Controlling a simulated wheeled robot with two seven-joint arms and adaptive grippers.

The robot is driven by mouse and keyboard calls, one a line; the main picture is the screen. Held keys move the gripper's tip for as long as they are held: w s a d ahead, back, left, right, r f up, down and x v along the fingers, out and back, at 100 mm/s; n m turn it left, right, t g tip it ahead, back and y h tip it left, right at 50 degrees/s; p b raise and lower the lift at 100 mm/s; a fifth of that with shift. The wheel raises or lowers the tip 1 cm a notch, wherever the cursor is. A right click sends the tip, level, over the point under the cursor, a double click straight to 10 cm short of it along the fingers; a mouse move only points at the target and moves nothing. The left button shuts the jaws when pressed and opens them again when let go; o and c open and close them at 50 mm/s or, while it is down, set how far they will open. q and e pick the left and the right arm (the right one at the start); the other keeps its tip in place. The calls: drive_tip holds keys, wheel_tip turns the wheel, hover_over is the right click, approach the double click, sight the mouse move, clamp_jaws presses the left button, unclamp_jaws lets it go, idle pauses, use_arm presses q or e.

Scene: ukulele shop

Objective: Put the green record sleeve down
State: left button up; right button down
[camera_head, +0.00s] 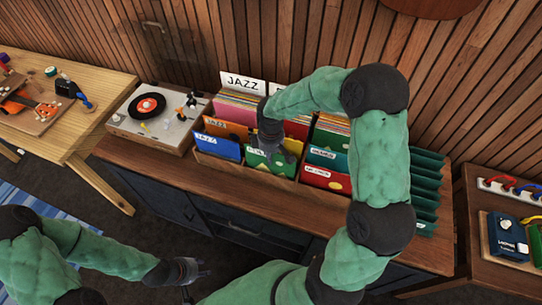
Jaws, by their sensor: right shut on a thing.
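A green record sleeve (258,162) with a pale label is at the front of the middle compartment of the wooden record crate (272,178). My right arm reaches over the crate from the right. My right gripper (277,149) points down at the sleeve's upper edge and is shut on it. The fingertips are small and partly merge with the sleeves behind. The sleeve stands between a blue sleeve (217,147) on the left and a red one (326,178) on the right. My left gripper (196,273) is empty and looks open, low in front of the cabinet.
A turntable (156,117) stands left of the crate on the cabinet. A JAZZ sign (244,84) rises behind the records. Dark green slotted racks (427,185) stand on the right, partly behind my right arm. A wooden table (86,122) with a small ukulele is at far left.

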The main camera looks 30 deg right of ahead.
drive_tip(key=shift+f, duration=0.15)
drive_tip(key=c, duration=1.4)
unclamp_jaws()
drive_tip(key=shift+o, duration=0.2)
